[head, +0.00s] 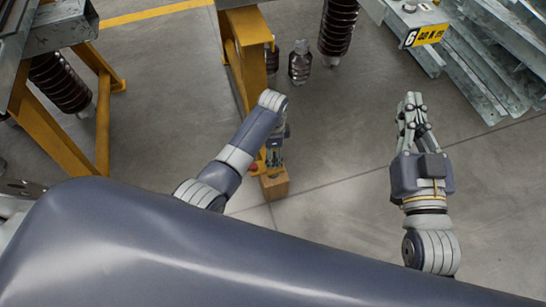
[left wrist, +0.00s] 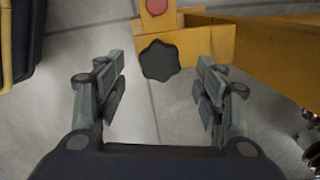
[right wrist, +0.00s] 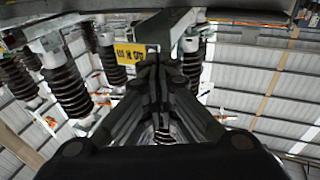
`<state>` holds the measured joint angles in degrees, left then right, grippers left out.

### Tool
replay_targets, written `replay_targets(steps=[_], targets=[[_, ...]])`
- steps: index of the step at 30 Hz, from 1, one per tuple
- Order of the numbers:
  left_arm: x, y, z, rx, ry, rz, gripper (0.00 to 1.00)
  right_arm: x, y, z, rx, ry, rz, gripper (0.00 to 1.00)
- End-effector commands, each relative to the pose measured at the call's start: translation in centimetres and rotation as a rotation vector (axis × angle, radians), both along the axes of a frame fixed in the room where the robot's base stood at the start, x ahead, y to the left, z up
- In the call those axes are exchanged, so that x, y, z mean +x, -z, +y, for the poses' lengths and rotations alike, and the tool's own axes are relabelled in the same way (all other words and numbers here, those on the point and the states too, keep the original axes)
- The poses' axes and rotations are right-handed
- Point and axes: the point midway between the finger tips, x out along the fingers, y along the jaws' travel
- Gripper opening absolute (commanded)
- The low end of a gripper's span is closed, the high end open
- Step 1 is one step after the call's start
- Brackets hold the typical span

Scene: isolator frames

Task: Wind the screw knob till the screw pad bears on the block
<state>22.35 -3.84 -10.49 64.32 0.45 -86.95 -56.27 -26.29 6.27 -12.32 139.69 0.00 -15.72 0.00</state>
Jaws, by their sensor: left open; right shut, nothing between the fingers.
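A black lobed screw knob (left wrist: 160,60) shows in the left wrist view, in front of a yellow frame part (left wrist: 198,42). My left gripper (left wrist: 160,66) is open, with one finger on each side of the knob in the picture and a gap to each. I cannot tell whether the fingertips reach its depth. In the head view my left gripper (head: 274,148) points down above a wooden-coloured block (head: 274,187) at the yellow frame's foot. The screw pad cannot be made out. My right gripper (head: 412,100) is shut and empty, away to the right; its closed fingers (right wrist: 155,65) show in the right wrist view.
A red round part (left wrist: 157,6) sits on the yellow frame beyond the knob. Yellow legs (head: 245,55), brown ribbed insulators (head: 338,28) and stacked grey metal profiles (head: 480,65) stand at the back. A yellow number sign (head: 425,36) is at upper right. Floor around my right gripper is clear.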

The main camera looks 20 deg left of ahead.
Motion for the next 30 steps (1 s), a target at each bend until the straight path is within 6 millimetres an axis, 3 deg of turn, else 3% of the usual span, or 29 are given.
replay_targets(steps=[9, 15, 28, 30], targets=[[0.0, 2.6, 0.0, 0.0, 0.0, 0.001, 0.64, -1.4, -5.4, 0.4, 0.079, -0.017, -0.292, 0.0], [0.0, 3.4, 0.0, -0.001, -0.001, 0.0, 0.64, -2.5, -7.6, 0.4, 0.114, -0.024, -0.412, 0.0], [0.0, 3.7, 0.0, -0.001, 0.0, 0.0, 0.64, -3.1, -8.6, 0.4, 0.127, -0.026, -0.46, 0.0], [0.0, 3.7, 0.0, -0.001, 0.0, 0.0, 0.5, -3.1, -8.5, 0.4, 0.127, -0.026, -0.46, 0.0]])
